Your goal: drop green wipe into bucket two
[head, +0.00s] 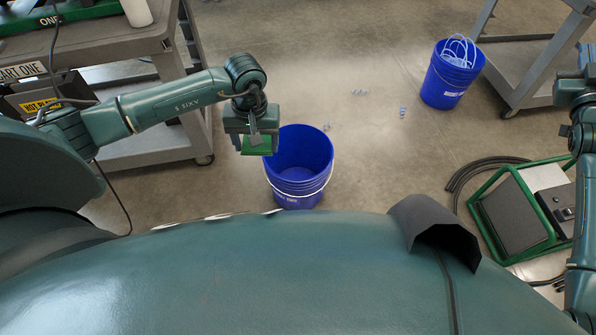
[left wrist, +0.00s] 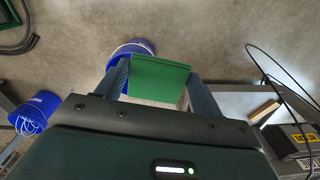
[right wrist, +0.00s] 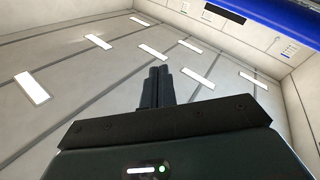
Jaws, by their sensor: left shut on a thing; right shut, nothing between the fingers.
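The green wipe (head: 257,146) is held between the fingers of my left gripper (head: 252,138). It also shows as a flat green piece in the left wrist view (left wrist: 158,80). The gripper is at the upper left rim of a near blue bucket (head: 298,165), which looks empty inside. In the left wrist view that bucket (left wrist: 133,48) is partly hidden behind the wipe and a finger. A second blue bucket (head: 452,75) stands farther right with pale blue looped material in it. I cannot read which bucket is two. My right gripper (right wrist: 159,72) is shut and empty, pointing toward the ceiling.
A grey cart (head: 110,50) stands at the left and another cart frame (head: 535,65) at the upper right. A green-framed case (head: 515,210) and black hose (head: 470,175) lie at the right. Small blue scraps (head: 402,112) lie on the open floor between the buckets.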

